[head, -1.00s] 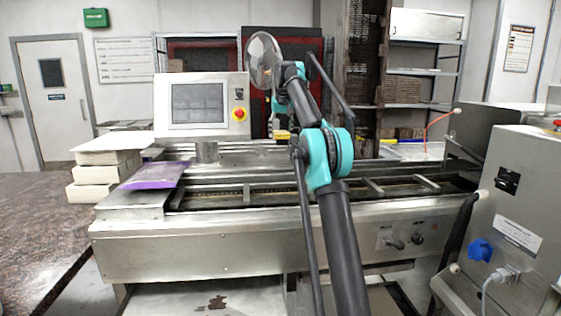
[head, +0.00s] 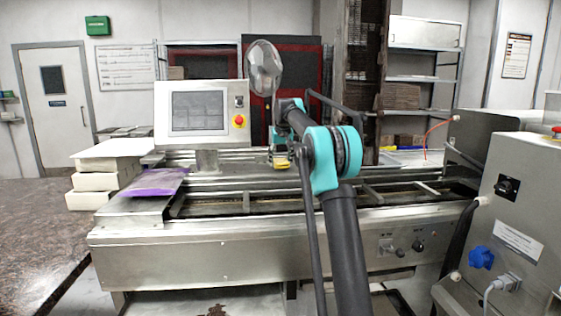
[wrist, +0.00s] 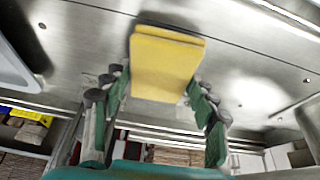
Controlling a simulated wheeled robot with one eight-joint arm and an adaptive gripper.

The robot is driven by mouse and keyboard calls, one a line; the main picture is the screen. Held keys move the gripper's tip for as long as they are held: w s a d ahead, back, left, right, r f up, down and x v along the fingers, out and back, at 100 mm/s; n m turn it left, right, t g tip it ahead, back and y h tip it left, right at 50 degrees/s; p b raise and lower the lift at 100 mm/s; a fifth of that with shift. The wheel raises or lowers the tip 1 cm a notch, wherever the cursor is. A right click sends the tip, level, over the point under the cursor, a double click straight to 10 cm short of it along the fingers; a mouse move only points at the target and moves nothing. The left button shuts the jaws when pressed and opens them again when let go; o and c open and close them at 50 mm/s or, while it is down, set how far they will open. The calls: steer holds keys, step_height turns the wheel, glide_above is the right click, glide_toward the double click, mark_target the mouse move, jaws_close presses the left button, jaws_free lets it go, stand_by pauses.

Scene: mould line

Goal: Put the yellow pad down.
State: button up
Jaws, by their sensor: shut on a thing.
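The yellow pad (head: 282,165) is a small flat block with a stepped edge, held under my gripper (head: 279,152) over the metal deck of the machine (head: 240,157). In the wrist view the pad (wrist: 167,65) sits between the green fingers of my gripper (wrist: 158,88), which are shut on it. It stands out beyond the fingertips, with bare metal (wrist: 255,70) behind it and a dark shadow along its far edge. I cannot tell whether the pad touches the metal. In the head view my arm hides part of the deck to the right.
A screen panel with a red button (head: 238,121) stands left of my gripper. A purple packet (head: 155,182) lies on the machine's left end, beside stacked white blocks (head: 92,182). A sunken conveyor channel (head: 235,202) runs in front. A grey cabinet (head: 515,215) stands at right.

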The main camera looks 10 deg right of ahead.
steer(key=shift+f, duration=0.45)
steer(key=o, duration=1.1)
steer(key=shift+r, duration=0.35)
steer(key=v, duration=1.7)
steer(key=shift+d+r, duration=0.1)
steer(key=shift+d, duration=0.05)
